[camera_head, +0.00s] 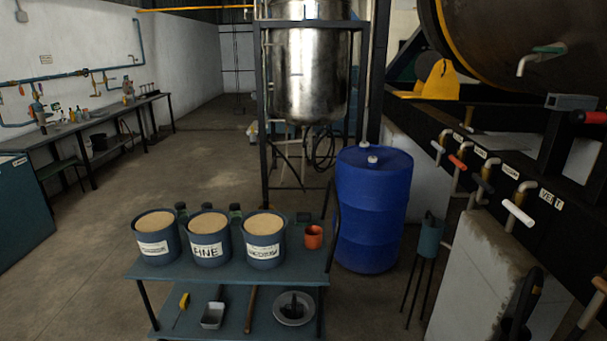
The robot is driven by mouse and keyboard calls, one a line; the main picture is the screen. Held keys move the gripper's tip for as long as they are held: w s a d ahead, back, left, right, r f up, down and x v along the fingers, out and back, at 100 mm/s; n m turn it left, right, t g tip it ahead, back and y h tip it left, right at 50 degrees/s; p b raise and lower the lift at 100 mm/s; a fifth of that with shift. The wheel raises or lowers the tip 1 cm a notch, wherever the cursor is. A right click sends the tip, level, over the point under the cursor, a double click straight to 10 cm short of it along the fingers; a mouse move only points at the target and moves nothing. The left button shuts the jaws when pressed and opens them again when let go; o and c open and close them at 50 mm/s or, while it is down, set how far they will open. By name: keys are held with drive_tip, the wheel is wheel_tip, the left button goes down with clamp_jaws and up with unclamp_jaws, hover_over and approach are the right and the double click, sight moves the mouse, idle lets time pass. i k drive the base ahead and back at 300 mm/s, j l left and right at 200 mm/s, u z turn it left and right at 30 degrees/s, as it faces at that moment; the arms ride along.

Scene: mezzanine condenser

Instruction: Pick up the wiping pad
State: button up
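I cannot pick out a wiping pad for certain. A small dark flat item (303,217) lies at the back right of the table's blue-grey top (228,279), behind an orange cup (313,237); it is too small to identify. On the lower shelf (262,318) lies a small yellow-headed item (183,300) with a thin dark handle, and it is unclear what it is. My gripper cannot be made out in this view.
Three labelled blue tubs (264,241) of tan powder fill much of the tabletop. A blue drum (372,210) stands right of it. Valves with coloured handles (518,212) line the right side. A long bench (95,125) runs along the left wall; the floor between is open.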

sight(302, 219)
drive_tip(key=i+l+z, duration=0.15)
drive_tip(key=i+z, duration=0.15)
drive_tip(key=i, duration=0.8)
drive_tip(key=i+j+z, duration=0.15)
drive_tip(key=i+z, duration=0.15)
drive_tip(key=i, duration=0.75)
drive_tip(key=i+u, duration=0.45)
drive_tip(key=i+l+u, duration=0.1)
drive_tip(key=u, duration=0.35)
drive_tip(key=i+l+u, duration=0.25)
drive_tip(key=i+u, duration=0.25)
drive_tip(key=i+l+u, duration=0.1)
drive_tip(key=l+u, duration=0.35)
drive_tip(key=i+l+u, duration=0.2)
drive_tip(key=u, duration=0.25)
drive_tip(key=i+l+u, duration=0.2)
drive_tip(key=l, duration=0.15)
drive_tip(key=l+u, duration=0.2)
drive_tip(key=i+l+u, duration=0.2)
drive_tip(key=l, duration=0.3)
drive_tip(key=k, duration=0.1)
